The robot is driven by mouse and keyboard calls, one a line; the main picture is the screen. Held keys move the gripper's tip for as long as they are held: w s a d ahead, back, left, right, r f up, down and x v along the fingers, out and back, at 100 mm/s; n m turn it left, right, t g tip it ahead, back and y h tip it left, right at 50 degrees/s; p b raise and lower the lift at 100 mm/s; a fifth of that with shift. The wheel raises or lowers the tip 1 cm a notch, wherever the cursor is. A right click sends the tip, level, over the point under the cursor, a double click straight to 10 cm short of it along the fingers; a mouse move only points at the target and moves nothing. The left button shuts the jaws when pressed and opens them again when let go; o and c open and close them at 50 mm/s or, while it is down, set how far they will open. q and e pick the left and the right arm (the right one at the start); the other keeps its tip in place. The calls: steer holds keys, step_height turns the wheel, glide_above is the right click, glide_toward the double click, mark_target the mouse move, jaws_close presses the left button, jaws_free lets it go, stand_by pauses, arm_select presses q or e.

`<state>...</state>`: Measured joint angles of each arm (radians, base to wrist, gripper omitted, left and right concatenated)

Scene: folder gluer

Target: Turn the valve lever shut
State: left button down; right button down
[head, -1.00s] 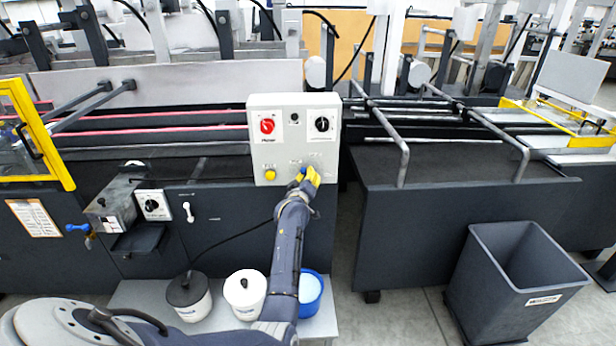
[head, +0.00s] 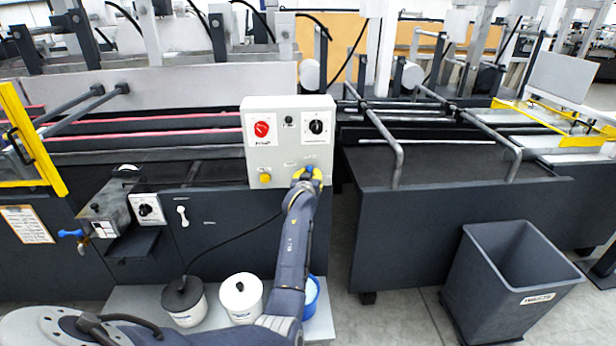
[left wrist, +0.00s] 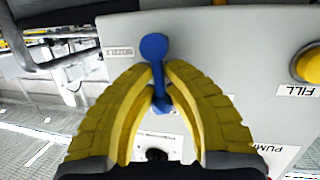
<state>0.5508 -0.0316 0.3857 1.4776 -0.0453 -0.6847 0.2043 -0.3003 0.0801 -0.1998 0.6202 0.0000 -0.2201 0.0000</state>
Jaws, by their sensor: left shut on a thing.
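The blue valve lever (left wrist: 155,62) is on the light grey control panel (head: 251,150), under a label that seems to read NOZZLE in the left wrist view. Its round knob points toward the top of that view and its stem runs down between my fingers. My left gripper (left wrist: 160,78) has yellow ribbed fingers closed around the stem, with the knob standing out past the tips. In the head view my left gripper (head: 308,174) is at the panel's lower right and mostly hides the lever. My right gripper is not in view.
The panel has a red knob (head: 261,129), a black knob (head: 316,127) and a yellow button (head: 265,178). Another blue-handled valve (head: 70,233) is at the far left. Tubs, including a white one (head: 241,300), stand below. A dark bin (head: 500,290) stands right.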

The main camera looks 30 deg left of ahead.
arm_select(q)
steer(key=shift+w+r, duration=0.15)
steer(key=shift+r, duration=0.25)
steer(key=c, duration=1.7)
jaws_free()
steer(key=shift+d, duration=0.1)
steer(key=o, duration=0.5)
steer(key=shift+f, duration=0.25)
steer(key=shift+o, duration=0.2)
steer(key=v, duration=1.2)
steer(key=shift+d+m, duration=0.1)
steer(key=shift+m, duration=0.2)
